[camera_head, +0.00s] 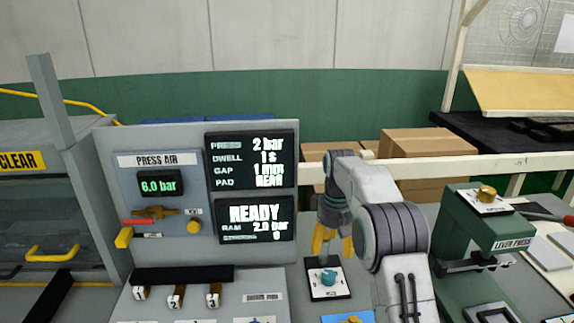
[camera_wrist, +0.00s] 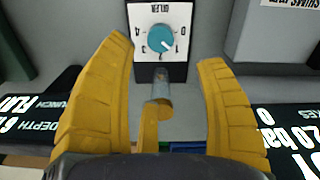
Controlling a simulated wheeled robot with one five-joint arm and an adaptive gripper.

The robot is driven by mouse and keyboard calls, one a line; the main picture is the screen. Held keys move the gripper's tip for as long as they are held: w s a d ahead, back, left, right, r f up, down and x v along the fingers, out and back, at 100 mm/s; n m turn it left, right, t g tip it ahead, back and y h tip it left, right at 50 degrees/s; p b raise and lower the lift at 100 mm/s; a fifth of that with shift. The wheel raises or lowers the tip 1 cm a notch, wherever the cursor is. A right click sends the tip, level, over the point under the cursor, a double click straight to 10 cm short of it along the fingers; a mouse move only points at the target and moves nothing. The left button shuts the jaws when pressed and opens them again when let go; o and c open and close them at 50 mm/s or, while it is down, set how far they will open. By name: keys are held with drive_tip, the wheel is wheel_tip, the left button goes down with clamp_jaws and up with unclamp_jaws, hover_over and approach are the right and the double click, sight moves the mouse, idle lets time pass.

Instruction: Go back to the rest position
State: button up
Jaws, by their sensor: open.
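My gripper (camera_head: 333,240) has yellow fingers and points down above the bench, just behind a small dial with a teal knob (camera_head: 328,277). In the wrist view my gripper (camera_wrist: 165,57) has its fingers spread wide apart. The teal knob (camera_wrist: 160,39) on its white plate shows beyond the fingertips, upside down and apart from them. A short grey and yellow piece (camera_wrist: 157,112) shows between the fingers; I cannot tell whether it is part of the gripper.
A press control panel (camera_head: 112,190) with screens reading 6.0 bar and READY stands left. A green lever press (camera_head: 462,235) stands close on the right. Cardboard boxes (camera_head: 425,143) lie behind a pale rail.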

drive_tip(key=shift+w+f+m+t, duration=0.4)
drive_tip(key=shift+w+f+m, duration=0.2)
drive_tip(key=shift+f, duration=0.15)
drive_tip(key=shift+m+g, duration=0.3)
drive_tip(key=shift+g, duration=0.3)
drive_tip(key=s+f, duration=0.2)
drive_tip(key=f, duration=0.1)
drive_tip(key=s+f, duration=0.1)
drive_tip(key=f, duration=0.1)
drive_tip(key=shift+s, duration=0.3)
drive_tip(key=shift+m+g, duration=0.3)
drive_tip(key=shift+g, duration=0.1)
drive_tip(key=s, duration=0.2)
drive_tip(key=s+f, duration=0.1)
drive_tip(key=s, duration=0.2)
drive_tip(key=shift+s+f, duration=0.1)
drive_tip(key=shift+f, duration=0.05)
drive_tip(key=s+r+t, duration=0.1)
drive_tip(key=s+r, duration=0.4)
drive_tip(key=s, duration=0.8)
drive_tip(key=s+r, duration=0.4)
drive_tip(key=s, duration=0.9)
wheel_tip(320, 180, up, 6)
drive_tip(key=s+t, duration=0.1)
drive_tip(key=t, duration=0.3)
drive_tip(key=shift+s+m, duration=0.2)
drive_tip(key=shift+m, duration=0.1)
drive_tip(key=shift+a, duration=0.1)
